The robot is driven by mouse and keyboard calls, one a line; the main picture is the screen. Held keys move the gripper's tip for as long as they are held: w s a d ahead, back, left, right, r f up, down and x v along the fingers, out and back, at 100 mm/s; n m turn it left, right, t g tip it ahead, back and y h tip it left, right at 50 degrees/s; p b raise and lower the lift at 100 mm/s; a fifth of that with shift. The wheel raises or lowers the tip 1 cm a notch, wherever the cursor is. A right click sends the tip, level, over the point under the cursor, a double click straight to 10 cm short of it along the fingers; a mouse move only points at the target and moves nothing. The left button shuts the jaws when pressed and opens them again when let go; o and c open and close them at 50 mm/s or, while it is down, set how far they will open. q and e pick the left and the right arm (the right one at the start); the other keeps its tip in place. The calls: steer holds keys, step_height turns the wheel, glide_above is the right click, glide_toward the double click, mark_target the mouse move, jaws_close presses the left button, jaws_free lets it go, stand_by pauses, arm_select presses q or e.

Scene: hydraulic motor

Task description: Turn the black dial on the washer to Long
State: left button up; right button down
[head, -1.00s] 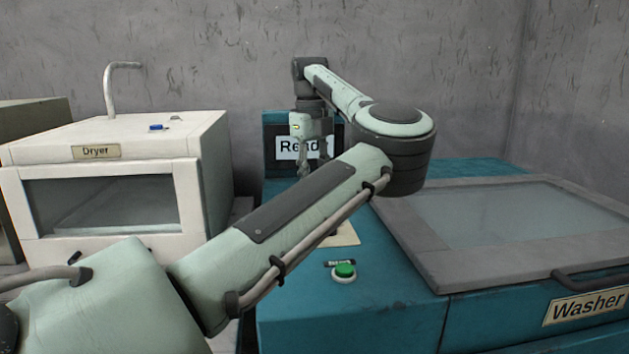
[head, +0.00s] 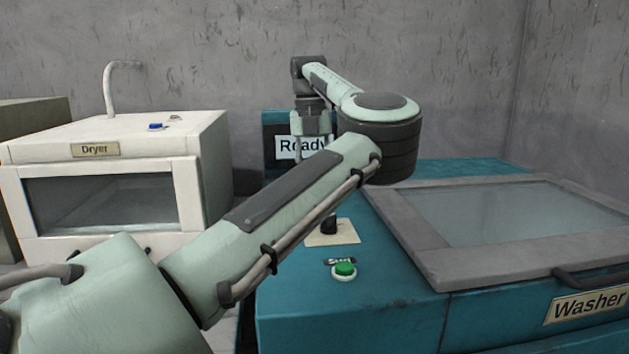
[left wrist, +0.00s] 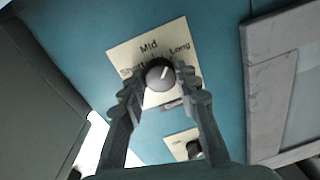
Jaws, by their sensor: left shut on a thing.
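The black dial (left wrist: 158,78) sits on a cream plate (left wrist: 118,53) marked Short, Mid and Long on the teal washer (head: 370,320). Its white pointer line points up and right, toward the Long side. My left gripper (left wrist: 160,75) is shut on this dial, one finger on each side of it. In the head view, the left gripper (head: 312,143) is partly behind my forearm, in front of the Ready display (head: 288,148). The gripped dial is hidden in that view. My right gripper is not in view.
A second black dial (head: 329,226) on a cream plate stands closer to me. A green button (head: 344,270) is in front of it. The washer's grey-framed lid (head: 440,262) lies to the right. The white dryer (head: 205,150) stands to the left.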

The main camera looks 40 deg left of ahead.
arm_select(q)
steer(key=shift+m, duration=1.5)
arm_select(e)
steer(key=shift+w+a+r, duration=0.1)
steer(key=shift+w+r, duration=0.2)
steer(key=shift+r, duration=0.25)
arm_select(q)
steer(key=o, duration=1.2)
steer(key=shift+c, duration=0.2)
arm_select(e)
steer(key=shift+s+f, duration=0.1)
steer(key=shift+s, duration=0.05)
arm_select(q)
steer(key=shift+r, duration=0.15)
step_height(320, 180, up, 12)
steer(key=shift+a, duration=0.3)
steer(key=shift+s, duration=0.1)
